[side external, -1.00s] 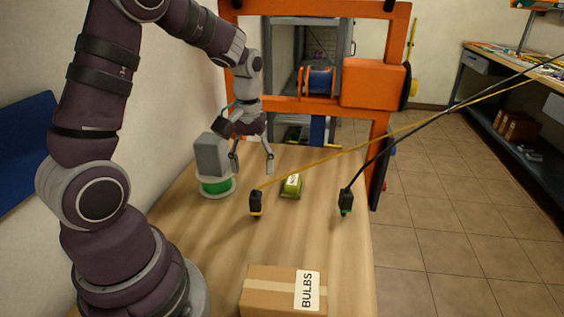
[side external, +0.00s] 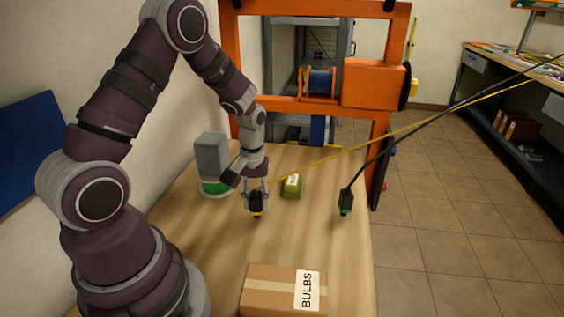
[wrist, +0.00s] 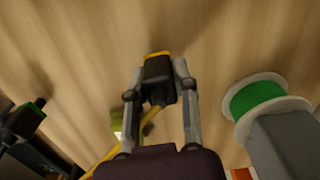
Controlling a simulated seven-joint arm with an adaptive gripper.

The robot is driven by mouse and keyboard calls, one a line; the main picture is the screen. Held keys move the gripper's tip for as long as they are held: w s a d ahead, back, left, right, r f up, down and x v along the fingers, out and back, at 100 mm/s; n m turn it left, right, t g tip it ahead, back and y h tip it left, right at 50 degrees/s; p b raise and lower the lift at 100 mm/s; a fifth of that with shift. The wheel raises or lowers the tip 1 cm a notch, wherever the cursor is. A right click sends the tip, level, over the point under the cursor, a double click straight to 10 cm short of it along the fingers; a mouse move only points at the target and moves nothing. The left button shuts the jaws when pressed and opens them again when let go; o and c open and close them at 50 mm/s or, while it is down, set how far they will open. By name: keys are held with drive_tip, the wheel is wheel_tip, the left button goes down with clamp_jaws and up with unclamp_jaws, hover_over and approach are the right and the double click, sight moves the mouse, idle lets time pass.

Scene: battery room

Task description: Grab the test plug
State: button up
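Two black plugs are in view, and I cannot read a label on either. One plug (side external: 257,203) has a yellow cable and a yellow end; it also shows in the wrist view (wrist: 159,72). My gripper (side external: 257,207) is over it with its fingers drawn in on both sides, apparently touching it; the fingers also frame it in the wrist view (wrist: 160,66). The other plug (side external: 346,202) has a black cable and a green end and stands apart to the right; it shows at the left of the wrist view (wrist: 27,119).
A green spool-like base (side external: 214,188) with a grey block stands left of my gripper. A small green labelled item (side external: 292,186) lies behind the yellow-cable plug. A cardboard BULBS box (side external: 284,290) is at the front. An orange frame (side external: 300,105) stands behind; both cables run off right.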

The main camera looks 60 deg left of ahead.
clamp_jaws()
